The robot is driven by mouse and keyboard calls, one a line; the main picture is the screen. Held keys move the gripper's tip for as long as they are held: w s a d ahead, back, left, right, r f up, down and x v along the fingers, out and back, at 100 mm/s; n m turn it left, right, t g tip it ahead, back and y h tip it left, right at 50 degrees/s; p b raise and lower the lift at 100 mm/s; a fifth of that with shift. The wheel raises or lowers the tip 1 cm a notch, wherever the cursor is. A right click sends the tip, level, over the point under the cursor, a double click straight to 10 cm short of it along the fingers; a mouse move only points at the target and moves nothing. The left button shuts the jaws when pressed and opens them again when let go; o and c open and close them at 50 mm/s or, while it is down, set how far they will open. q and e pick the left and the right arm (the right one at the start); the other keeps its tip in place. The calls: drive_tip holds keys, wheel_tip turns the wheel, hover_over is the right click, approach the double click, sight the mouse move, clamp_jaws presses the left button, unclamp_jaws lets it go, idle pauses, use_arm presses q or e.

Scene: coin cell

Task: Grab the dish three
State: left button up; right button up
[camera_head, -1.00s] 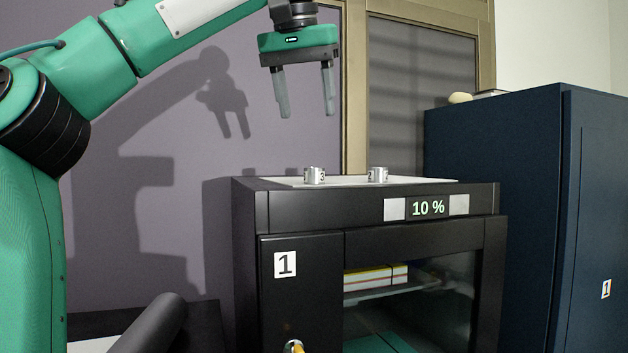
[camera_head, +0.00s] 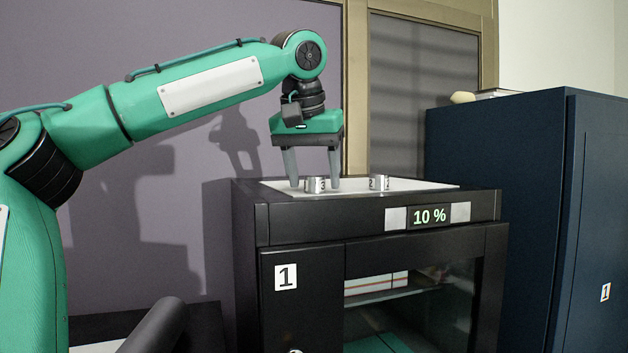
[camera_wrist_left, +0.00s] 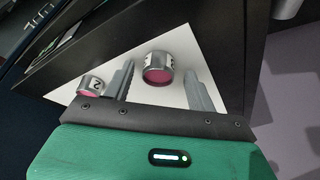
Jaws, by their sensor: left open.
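Dish three (camera_head: 315,185) is a small silver cylinder marked 3, standing on the white top of the black cabinet. My left gripper (camera_head: 314,186) is open and points down, with its fingers on either side of dish three. In the left wrist view, a silver dish with a dark pink inside (camera_wrist_left: 158,68) sits between the two fingers (camera_wrist_left: 160,88), with gaps visible on both sides. A second silver dish, marked 2 (camera_head: 379,183), stands to the right; it also shows at the left of the wrist view (camera_wrist_left: 90,86). My right gripper is not in view.
A dark blue cabinet (camera_head: 500,200) stands at the right.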

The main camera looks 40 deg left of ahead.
use_arm(q)
drive_tip(key=shift+d, duration=0.2)
drive_tip(key=shift+s+d+r, duration=0.1)
drive_tip(key=shift+s+r, duration=0.05)
drive_tip(key=c, duration=1.1)
drive_tip(key=shift+o, duration=0.2)
